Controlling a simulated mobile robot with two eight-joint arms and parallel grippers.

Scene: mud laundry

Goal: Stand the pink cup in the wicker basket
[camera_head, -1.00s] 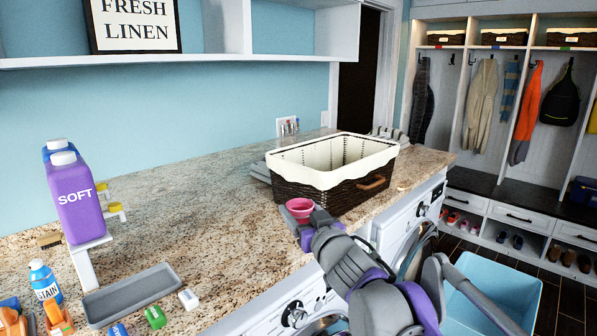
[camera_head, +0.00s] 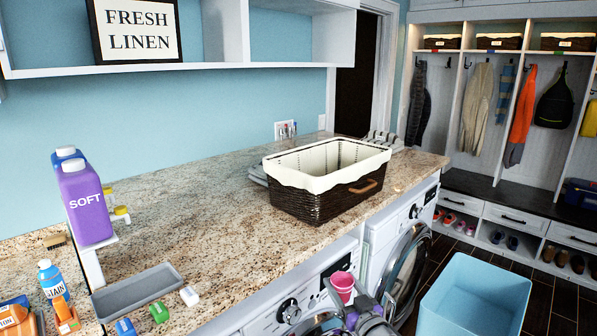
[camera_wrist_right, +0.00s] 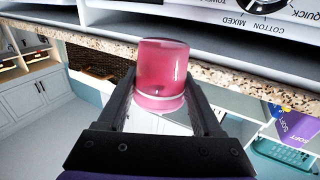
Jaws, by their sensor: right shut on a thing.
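The pink cup (camera_head: 343,284) is held by my right gripper (camera_head: 350,304), in front of the washer fronts and off the counter's front edge. In the right wrist view the pink cup (camera_wrist_right: 162,75) sits between the two fingers of my right gripper (camera_wrist_right: 160,105), which is shut on it. The wicker basket (camera_head: 318,203) is dark brown with a cream liner and stands on the granite counter, beyond and above the cup in the head view. Its visible inside looks empty; part of the floor is hidden. My left gripper is not in view.
The granite counter (camera_head: 215,235) is clear left of the basket. A purple SOFT bottle (camera_head: 86,205), a grey tray (camera_head: 138,291) and small items stand at the left. An open washer door (camera_head: 408,268) and a blue bin (camera_head: 475,300) are at the right.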

